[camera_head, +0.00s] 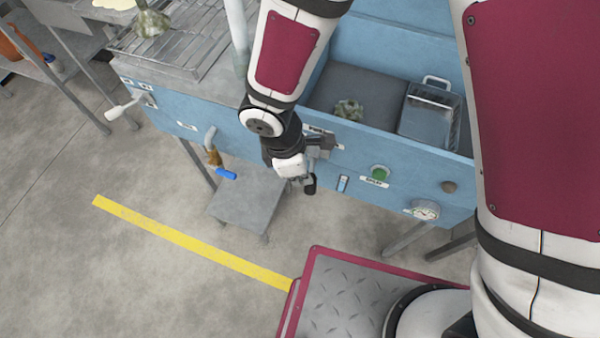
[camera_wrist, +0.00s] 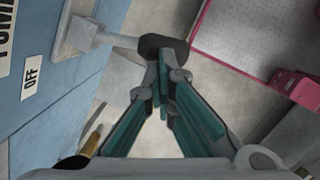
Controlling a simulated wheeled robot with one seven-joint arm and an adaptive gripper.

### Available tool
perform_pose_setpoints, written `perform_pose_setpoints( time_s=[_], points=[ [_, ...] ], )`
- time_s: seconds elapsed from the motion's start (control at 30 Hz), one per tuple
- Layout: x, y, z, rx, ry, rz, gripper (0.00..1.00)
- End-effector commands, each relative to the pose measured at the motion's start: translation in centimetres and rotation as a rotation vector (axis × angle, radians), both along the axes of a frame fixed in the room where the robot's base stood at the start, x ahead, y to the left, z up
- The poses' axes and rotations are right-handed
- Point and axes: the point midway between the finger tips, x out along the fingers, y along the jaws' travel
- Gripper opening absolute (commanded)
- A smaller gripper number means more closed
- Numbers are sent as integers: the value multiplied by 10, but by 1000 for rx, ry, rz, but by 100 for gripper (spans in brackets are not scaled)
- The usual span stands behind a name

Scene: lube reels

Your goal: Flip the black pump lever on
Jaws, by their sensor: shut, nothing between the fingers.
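The pump lever has a black knob (camera_wrist: 165,47) on a short grey shaft from a grey bracket on the blue panel. In the wrist view the bracket (camera_wrist: 84,34) is at upper left, with an OFF label (camera_wrist: 31,77) below it and a partly cut-off PUMP label beside it. In the head view the black knob (camera_head: 310,186) hangs low in front of the panel. My gripper (camera_wrist: 163,82) is shut and empty, its teal fingers together just below the knob in the wrist view. I cannot tell whether the tips touch it.
A grey low stand (camera_head: 250,200) sits below the panel. The floor around the yellow line (camera_head: 190,240) is clear.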

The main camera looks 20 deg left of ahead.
Motion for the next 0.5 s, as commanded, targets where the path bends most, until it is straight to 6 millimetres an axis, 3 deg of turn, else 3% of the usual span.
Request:
perform_pose_setpoints(
  time_s=[0.5],
  points=[
    [0,-3,-1,-1,1,27,0]
  ],
)
